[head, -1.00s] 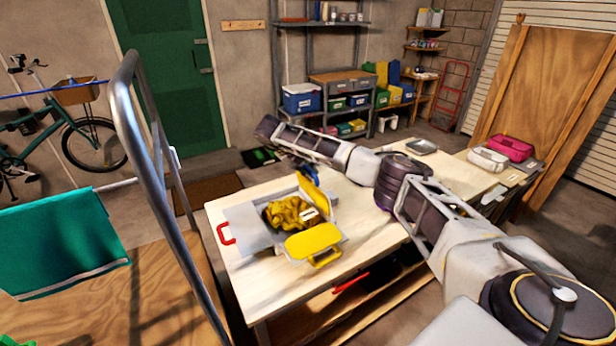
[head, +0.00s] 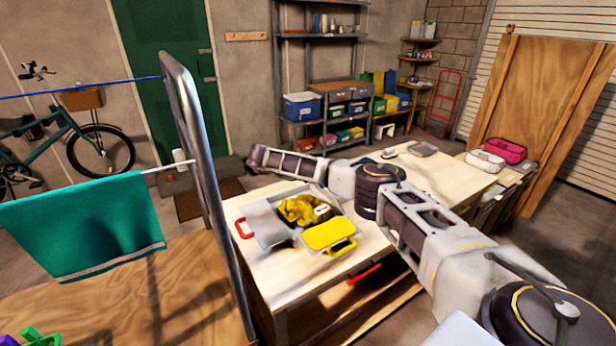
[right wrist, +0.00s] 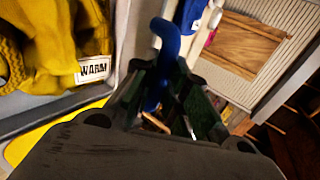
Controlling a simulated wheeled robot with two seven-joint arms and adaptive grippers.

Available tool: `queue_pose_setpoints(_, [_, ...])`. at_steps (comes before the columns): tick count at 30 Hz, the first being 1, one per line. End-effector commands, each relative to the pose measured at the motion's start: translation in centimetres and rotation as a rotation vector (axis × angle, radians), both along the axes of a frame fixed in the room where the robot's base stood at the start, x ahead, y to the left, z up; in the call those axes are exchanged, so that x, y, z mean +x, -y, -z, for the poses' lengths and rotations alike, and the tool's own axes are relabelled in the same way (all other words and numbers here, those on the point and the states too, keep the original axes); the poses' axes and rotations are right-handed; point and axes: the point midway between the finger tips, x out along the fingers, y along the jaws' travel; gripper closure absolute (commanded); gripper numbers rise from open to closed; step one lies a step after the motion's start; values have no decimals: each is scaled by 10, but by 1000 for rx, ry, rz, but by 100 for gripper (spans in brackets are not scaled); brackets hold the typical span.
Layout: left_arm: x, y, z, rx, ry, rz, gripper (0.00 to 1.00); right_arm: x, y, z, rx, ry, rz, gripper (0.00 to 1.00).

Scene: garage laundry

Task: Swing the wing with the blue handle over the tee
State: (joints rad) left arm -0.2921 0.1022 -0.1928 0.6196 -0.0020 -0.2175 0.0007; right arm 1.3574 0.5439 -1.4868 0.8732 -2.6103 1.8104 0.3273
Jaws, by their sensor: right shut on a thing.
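A folding board lies on the pale table. Its grey left wing (head: 266,222) has a red handle (head: 243,229), and its yellow near panel (head: 329,234) has a yellow handle. The yellow tee (head: 298,208) lies bunched on the middle, and its WARM label (right wrist: 92,69) shows in the right wrist view. My right gripper (right wrist: 163,78) is shut on the blue handle (right wrist: 165,38), beside the tee. In the head view I cannot make out the blue handle or the right fingers near my forearm. The blue-handled wing's angle cannot be told. My left gripper is out of view.
A metal rail (head: 197,150) and hanging green towel (head: 85,225) stand left of the table (head: 275,265). A white pouch (head: 486,161) and a pink pouch (head: 505,150) lie at the far right. My right arm spans the table's middle.

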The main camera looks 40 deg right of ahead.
Motion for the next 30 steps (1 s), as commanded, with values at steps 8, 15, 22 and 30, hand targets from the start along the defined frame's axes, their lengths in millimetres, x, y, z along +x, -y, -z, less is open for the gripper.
queue_pose_setpoints(8, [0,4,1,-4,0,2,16,-3,4,5,-8,-10,7,100])
queue_pose_setpoints(15, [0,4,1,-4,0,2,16,-3,4,5,-7,-9,6,75])
queue_pose_setpoints(22, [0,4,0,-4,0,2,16,-1,2,2,-6,-3,3,75])
queue_pose_setpoints(30, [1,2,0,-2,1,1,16,0,-4,-2,-6,-1,1,75])
